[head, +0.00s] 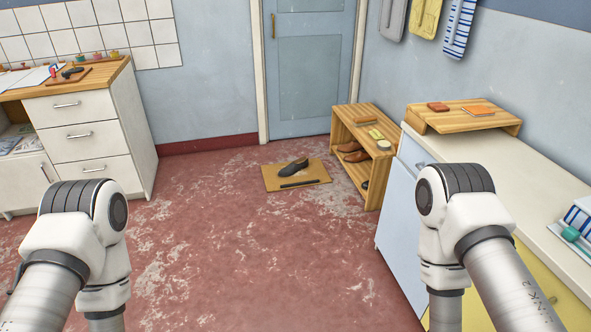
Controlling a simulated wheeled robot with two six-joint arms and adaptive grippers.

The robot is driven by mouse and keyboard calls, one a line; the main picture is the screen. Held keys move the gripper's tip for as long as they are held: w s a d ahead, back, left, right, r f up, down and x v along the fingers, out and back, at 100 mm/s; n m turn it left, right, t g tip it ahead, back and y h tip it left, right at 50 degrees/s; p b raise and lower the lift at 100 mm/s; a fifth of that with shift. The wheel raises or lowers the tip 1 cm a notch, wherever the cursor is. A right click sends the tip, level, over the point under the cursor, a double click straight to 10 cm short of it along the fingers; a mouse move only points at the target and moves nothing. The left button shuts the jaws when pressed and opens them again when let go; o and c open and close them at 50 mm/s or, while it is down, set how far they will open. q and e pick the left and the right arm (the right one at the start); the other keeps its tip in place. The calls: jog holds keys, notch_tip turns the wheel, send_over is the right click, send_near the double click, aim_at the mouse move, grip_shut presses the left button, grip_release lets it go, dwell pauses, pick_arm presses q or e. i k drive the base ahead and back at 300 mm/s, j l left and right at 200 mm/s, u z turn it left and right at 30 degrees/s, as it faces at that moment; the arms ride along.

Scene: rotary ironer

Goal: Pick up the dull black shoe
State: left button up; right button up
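A dark grey-black shoe (292,166) lies on a tan mat (274,182) on the floor, in front of the blue door. A thin black bar (299,184) lies on the mat just in front of the shoe. Another small dark object (72,72) lies on a board on the left counter; I cannot tell what it is. My two arms show at the lower left and lower right, both well short of the shoe. Neither gripper is in view, and nothing is seen touching the shoe.
A wooden rack (345,124) holding brown shoes (356,156) stands right of the mat. A white drawer cabinet (85,139) is at the left. A long counter with a wooden stand (462,122) runs along the right. The red floor (240,255) between is clear.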

aim_at(302, 163)
jog(key=i+z, duration=0.3)
jog(key=i, duration=3.15)
jog(key=i+u, duration=0.15)
jog(key=i, duration=0.25)
jog(key=i+l+u, duration=0.15)
jog(key=i, duration=0.3)
jog(key=i+l+u, duration=0.15)
jog(key=i, duration=0.25)
jog(key=i+l+u, duration=0.15)
jog(key=i, duration=0.25)
